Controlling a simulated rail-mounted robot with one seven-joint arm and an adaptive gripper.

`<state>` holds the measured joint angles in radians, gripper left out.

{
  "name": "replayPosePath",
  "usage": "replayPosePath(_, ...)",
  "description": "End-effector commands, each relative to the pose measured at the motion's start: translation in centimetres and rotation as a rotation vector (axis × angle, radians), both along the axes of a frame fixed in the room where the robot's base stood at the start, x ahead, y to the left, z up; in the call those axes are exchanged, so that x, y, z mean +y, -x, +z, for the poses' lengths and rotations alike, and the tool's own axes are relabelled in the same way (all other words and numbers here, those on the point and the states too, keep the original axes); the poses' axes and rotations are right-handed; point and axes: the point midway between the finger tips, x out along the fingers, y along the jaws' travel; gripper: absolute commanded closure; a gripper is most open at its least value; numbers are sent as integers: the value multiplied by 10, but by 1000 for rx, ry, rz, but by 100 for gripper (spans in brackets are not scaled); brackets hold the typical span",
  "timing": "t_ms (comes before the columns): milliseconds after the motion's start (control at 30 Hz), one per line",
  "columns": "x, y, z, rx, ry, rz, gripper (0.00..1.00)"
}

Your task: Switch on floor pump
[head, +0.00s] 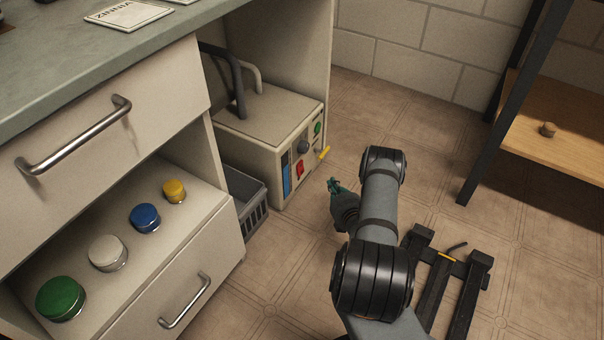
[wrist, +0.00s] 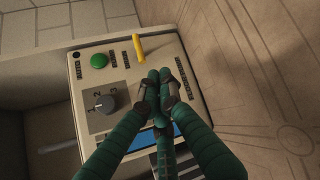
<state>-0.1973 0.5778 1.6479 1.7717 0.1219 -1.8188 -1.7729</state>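The floor pump (head: 255,125) is a cream box on the floor under the bench, with hoses at its back. Its front panel holds a green button (head: 318,128), a dark knob (head: 303,147), a red switch (head: 300,169), a blue strip (head: 286,175) and a yellow lever (head: 324,153). The wrist view shows the green button (wrist: 98,61), numbered knob (wrist: 109,103), yellow lever (wrist: 138,48) and blue strip (wrist: 165,141). My gripper (head: 334,186) is in front of the panel, fingertips together and apparently empty. In the wrist view my gripper (wrist: 162,84) hides the red switch.
A grey crate (head: 247,198) stands beside the pump. Several coloured-lid jars, one with a green lid (head: 61,298), sit on the cabinet shelf at left. A dark-framed rack with a wooden shelf (head: 560,125) stands at right.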

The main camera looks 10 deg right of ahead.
Motion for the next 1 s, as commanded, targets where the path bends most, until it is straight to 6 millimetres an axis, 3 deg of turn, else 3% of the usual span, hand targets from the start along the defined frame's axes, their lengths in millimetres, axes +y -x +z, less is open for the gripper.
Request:
replayPosePath(600, 57, -46, -10, -2, 0, 2, 100)
replayPosePath(1000, 65, -53, -10, -1, 0, 1, 100)
